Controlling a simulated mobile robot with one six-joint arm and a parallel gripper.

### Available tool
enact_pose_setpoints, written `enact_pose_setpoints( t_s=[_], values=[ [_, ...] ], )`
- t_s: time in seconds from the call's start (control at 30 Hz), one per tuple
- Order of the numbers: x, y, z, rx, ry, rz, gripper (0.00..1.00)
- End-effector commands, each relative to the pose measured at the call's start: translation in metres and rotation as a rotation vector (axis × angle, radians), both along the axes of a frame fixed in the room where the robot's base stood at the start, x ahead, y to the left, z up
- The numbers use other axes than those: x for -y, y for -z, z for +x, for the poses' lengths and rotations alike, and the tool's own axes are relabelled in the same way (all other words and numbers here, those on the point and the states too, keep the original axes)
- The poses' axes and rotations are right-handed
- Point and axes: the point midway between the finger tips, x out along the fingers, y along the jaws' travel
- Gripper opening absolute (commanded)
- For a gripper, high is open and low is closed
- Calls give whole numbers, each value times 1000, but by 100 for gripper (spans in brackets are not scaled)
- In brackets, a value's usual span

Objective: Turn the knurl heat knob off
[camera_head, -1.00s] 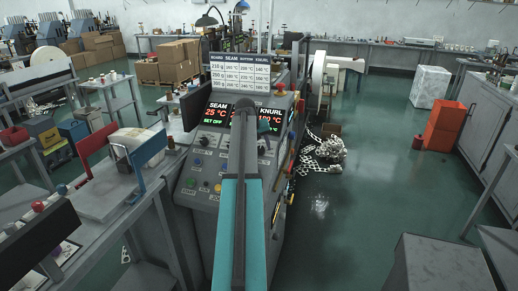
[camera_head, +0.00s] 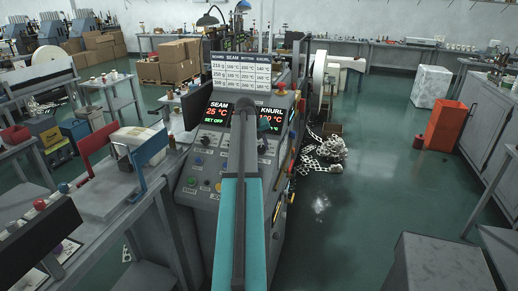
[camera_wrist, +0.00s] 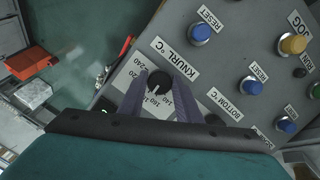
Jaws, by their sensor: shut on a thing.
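The KNURL °C heat knob (camera_wrist: 159,84) is a round black knob with a white pointer mark on the grey control panel, seen in the wrist view. A white dial plate with numbers from 140 to 240 lies around it, and its pointer is towards the 160 area. My gripper (camera_wrist: 159,76) is shut on the knob, one finger on each side. In the head view my arm hides the knob and the gripper. The red KNURL readout (camera_head: 272,114) is partly covered by my arm, so its full number is unclear.
The panel also holds blue reset buttons (camera_wrist: 200,33), a yellow JOG button (camera_wrist: 293,43) and a BOTTOM °C label (camera_wrist: 225,104). The SEAM readout (camera_head: 216,112) shows 25 °C, set off. A red emergency button (camera_head: 281,87) stands above.

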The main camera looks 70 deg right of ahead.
Motion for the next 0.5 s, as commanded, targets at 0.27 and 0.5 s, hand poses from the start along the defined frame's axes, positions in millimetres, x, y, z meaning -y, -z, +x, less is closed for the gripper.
enact_pose_setpoints(
  t_s=[0.27, 0.5],
  values=[
    [3, -2, 3, -102, -153, -19, 9],
    [2, -1, 4, -232, -332, -25, 8]
  ],
)
